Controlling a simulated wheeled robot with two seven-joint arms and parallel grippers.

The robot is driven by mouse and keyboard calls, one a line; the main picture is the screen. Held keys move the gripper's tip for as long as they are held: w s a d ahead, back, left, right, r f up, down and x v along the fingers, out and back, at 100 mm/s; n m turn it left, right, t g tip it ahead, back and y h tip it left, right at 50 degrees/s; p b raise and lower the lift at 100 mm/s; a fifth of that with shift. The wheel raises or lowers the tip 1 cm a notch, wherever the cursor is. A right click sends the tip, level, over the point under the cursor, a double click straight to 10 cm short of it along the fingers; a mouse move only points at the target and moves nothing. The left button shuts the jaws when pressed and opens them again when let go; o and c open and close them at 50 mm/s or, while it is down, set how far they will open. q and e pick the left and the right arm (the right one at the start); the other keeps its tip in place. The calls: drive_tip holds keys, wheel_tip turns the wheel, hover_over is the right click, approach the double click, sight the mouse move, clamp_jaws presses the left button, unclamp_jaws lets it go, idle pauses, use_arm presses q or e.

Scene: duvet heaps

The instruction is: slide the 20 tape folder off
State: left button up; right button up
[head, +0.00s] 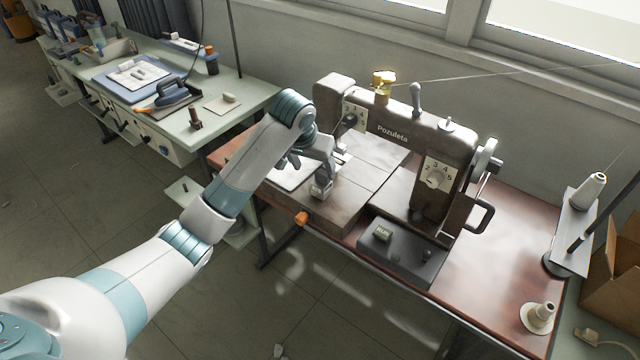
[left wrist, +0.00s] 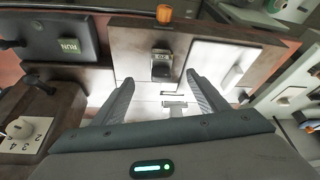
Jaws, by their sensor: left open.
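The tape folder (head: 322,187) is a small metal block on the sewing machine's bed, near the front edge. In the left wrist view the folder (left wrist: 162,65) shows a "20" on its face and stands upright just beyond the fingertips, roughly centred between them. My left gripper (head: 313,166) is over the bed, close behind the folder. Its fingers (left wrist: 160,84) are open, with nothing held between them. Contact with the folder does not show. My right gripper is in neither view.
An orange knob (head: 301,218) sits at the bed's front edge. The machine's dial housing (head: 437,176) and a RUN control box (head: 402,250) are to the right. A white plate (left wrist: 222,66) lies beside the folder. A bench with an iron (head: 172,93) stands back left.

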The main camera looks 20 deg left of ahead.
sight(320, 185)
use_arm(q)
drive_tip(key=p+x, duration=0.2)
drive_tip(key=x, duration=1.1)
drive_tip(key=shift+s, duration=0.1)
drive_tip(key=shift+f, duration=0.1)
drive_tip(key=c, duration=1.3)
